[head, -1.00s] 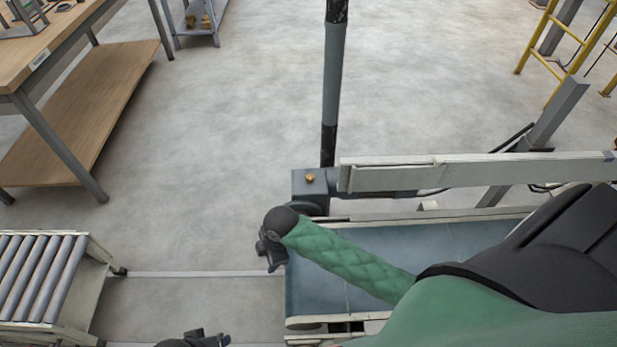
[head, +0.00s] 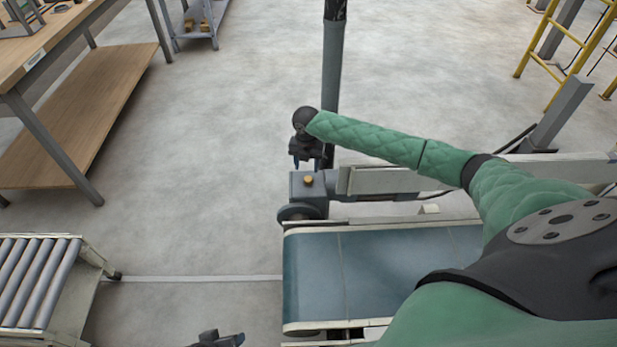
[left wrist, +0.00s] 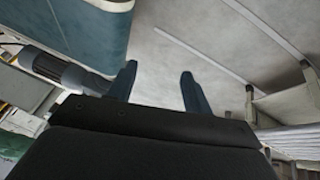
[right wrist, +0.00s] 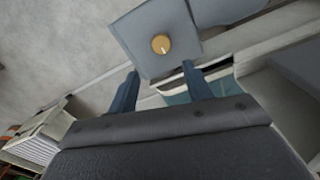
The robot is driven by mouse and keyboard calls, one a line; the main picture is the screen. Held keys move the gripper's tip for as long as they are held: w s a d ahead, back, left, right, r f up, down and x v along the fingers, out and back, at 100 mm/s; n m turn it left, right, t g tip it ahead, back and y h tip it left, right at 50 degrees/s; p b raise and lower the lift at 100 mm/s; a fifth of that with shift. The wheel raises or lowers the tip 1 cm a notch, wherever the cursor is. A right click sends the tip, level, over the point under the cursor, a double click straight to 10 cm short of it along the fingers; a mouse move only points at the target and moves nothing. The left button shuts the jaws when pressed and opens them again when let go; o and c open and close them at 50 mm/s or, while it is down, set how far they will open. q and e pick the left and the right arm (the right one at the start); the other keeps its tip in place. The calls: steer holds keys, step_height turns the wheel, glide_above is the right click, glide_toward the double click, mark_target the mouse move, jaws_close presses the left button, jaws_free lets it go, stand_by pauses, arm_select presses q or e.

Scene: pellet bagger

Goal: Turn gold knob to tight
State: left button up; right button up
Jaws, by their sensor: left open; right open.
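The gold knob (head: 308,180) sits on top of a grey box (head: 298,190) at the end of the conveyor. In the right wrist view the knob (right wrist: 161,44) shows a pale mark on its face, on the grey box (right wrist: 140,30). My right gripper (head: 307,164) is open and empty, just behind and above the box in the head view, apart from the knob. Its two fingers (right wrist: 160,85) show in the right wrist view, below the knob. My left gripper (left wrist: 158,80) is open and empty; in the head view only part of it shows at the bottom edge.
The blue conveyor belt (head: 390,265) runs to the right under my right arm. A dark post (head: 333,70) stands right behind the box. A roller conveyor (head: 35,280) is at lower left and a wooden workbench (head: 80,130) at upper left. The floor between is clear.

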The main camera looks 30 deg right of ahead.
mark_target(308, 179)
steer(key=shift+w+d+r, duration=0.15)
steer(key=shift+w+d, duration=0.1)
steer(key=shift+d, duration=0.3)
step_height(308, 179, down, 8)
steer(key=shift+r+p, duration=0.15)
steer(key=shift+p, duration=0.25)
arm_select(q)
steer(key=shift+s+a+r, duration=0.15)
steer(key=shift+a+r, duration=0.2)
steer(key=shift+a, duration=0.35)
steer(key=shift+d+r, duration=0.1)
arm_select(e)
steer(key=c, duration=1)
